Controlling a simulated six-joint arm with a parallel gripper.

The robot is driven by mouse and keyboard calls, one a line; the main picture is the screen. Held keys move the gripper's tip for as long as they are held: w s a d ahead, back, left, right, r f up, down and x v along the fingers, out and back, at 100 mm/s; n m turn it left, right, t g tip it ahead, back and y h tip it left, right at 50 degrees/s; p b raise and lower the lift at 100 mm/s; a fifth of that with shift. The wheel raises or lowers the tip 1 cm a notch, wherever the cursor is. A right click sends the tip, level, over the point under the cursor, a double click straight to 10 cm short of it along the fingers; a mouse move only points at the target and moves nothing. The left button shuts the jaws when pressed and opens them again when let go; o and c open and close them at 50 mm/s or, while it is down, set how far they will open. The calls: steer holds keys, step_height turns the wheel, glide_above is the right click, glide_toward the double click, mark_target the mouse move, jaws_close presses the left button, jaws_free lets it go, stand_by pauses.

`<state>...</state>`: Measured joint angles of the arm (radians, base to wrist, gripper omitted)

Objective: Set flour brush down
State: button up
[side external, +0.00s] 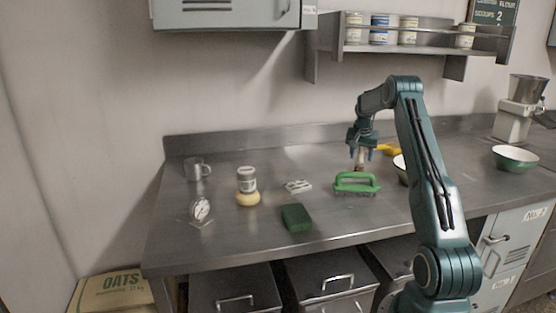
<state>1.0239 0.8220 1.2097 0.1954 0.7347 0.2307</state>
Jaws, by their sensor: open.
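The flour brush appears to be the green brush (357,184) with a raised loop handle and bristles below. It sits upright on the steel counter (240,237), right of the middle. My gripper (359,168) points down just above and behind the brush's handle in this view. The gripper is open. A small brownish part shows at the fingertips, too small to make out. I cannot tell whether the fingertips touch the handle.
A dark green block (297,217), a white item (298,186), a jar on a yellow base (247,186), a dial (200,209) and a metal mug (196,169) stand left. A yellow object (389,150) and green bowl (514,158) are right. The front middle counter is clear.

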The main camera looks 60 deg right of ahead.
steer(key=v, duration=1.2)
steer(key=shift+r, duration=0.15)
stand_by(0.3)
steer(key=w+a+r+n+t+y, duration=0.15)
steer(key=a+r+n, duration=0.3)
steer(key=a, duration=1.05)
steer(key=w+a+r+n+t+h, duration=0.1)
steer(key=w+a+r+n+t, duration=0.3)
steer(key=a, duration=1)
steer(key=s+a+r+n+g+y, duration=0.1)
steer(key=s+a, duration=0.2)
steer(key=a, duration=0.4)
steer(key=s+a+n+y, duration=0.1)
steer(key=s+a+n, duration=0.1)
steer(key=s+a, duration=0.35)
steer(key=s+a+f+n+y, duration=0.2)
steer(key=s+a+f+n, duration=0.2)
steer(key=s+a, duration=0.5)
steer(key=a+f, duration=0.1)
steer(key=a, duration=0.1)
steer(key=shift+a+f+n, duration=0.25)
steer(key=shift+a+n, duration=0.1)
steer(key=shift+a, duration=0.05)
